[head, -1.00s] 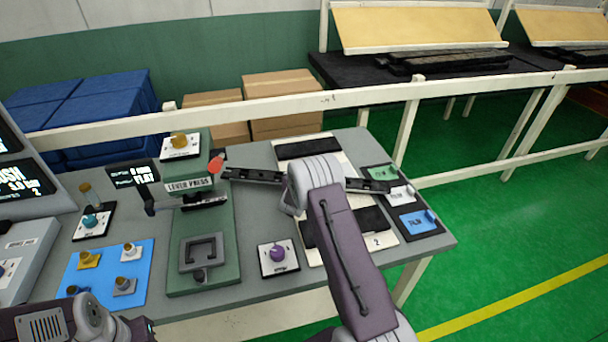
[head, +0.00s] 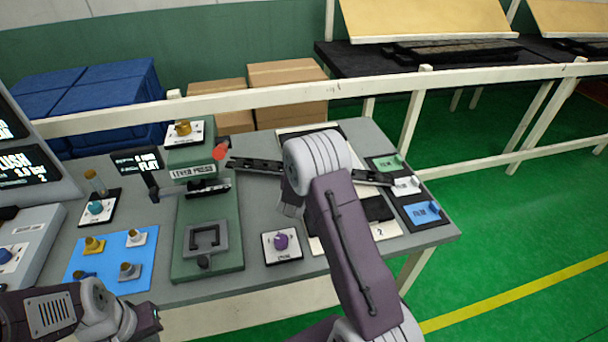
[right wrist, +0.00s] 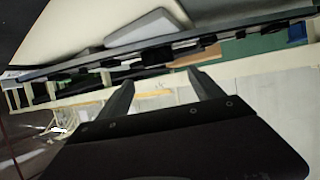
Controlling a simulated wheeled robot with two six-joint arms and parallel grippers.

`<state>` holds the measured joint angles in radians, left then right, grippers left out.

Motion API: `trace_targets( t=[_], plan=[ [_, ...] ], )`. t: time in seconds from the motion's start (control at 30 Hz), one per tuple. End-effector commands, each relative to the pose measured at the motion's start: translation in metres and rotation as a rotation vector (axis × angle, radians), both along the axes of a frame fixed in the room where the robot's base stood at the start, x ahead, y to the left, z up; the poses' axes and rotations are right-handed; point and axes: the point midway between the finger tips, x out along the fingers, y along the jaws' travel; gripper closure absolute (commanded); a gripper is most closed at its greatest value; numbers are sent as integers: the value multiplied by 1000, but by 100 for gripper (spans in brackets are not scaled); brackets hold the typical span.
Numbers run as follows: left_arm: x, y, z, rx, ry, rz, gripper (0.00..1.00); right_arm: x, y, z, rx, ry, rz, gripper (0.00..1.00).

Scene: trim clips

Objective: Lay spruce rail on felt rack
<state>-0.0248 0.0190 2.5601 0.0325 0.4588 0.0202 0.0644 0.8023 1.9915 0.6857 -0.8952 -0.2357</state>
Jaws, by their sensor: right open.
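A long dark rail with small clips (head: 260,165), apparently the spruce rail, lies across the head view from the lever press to the coloured buttons. My right arm covers its middle. Below it on the table is a white board (head: 388,232) with dark strips, marked 2; I cannot tell if this is the felt rack.
A green lever press (head: 222,240) with a red knob stands left of the board.

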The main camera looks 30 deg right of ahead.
Motion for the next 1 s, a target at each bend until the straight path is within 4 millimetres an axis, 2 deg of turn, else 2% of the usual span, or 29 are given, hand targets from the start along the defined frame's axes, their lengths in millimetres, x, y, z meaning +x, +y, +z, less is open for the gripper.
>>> trace_targets(
  t=[0.1, 0.2, 0.43, 0.47, 0.57, 0.6, 0.67, 0.73, 0.8, 0.9, 1.0],
  plan=[
    [0, 0, -2, 0, 0, 0, 100, -19, 14, 10, 0, -1, 2, 24],
    [0, 0, -3, 0, 0, 0, 100, -28, 21, 15, 0, 0, 1, 24],
    [0, 0, -3, 0, 0, 0, 100, -34, 27, 17, 10, 5, 9, 24],
    [0, 0, -3, 0, 0, 0, 100, -35, 32, 17, 25, 17, 27, 24],
    [0, 0, -3, 0, 0, 0, 100, -47, 72, 10, 146, 130, 161, 24],
    [0, 0, -3, 0, 0, 0, 100, -62, 95, 6, 206, 210, 238, 24],
    [0, 0, -3, 0, 0, 0, 100, -97, 128, -1, 285, 358, 348, 24],
    [0, 0, -3, 0, 0, 0, 100, -149, 154, -8, 344, 543, 448, 24],
    [0, 0, -3, 0, 0, 0, 100, -203, 167, -12, 370, 718, 512, 24],
    [0, 0, -3, 0, 0, 0, 100, -264, 168, -12, 373, 908, 548, 24],
    [0, 0, -3, 0, 0, 0, 100, -295, 164, -11, 366, 1008, 555, 24]
  ],
)
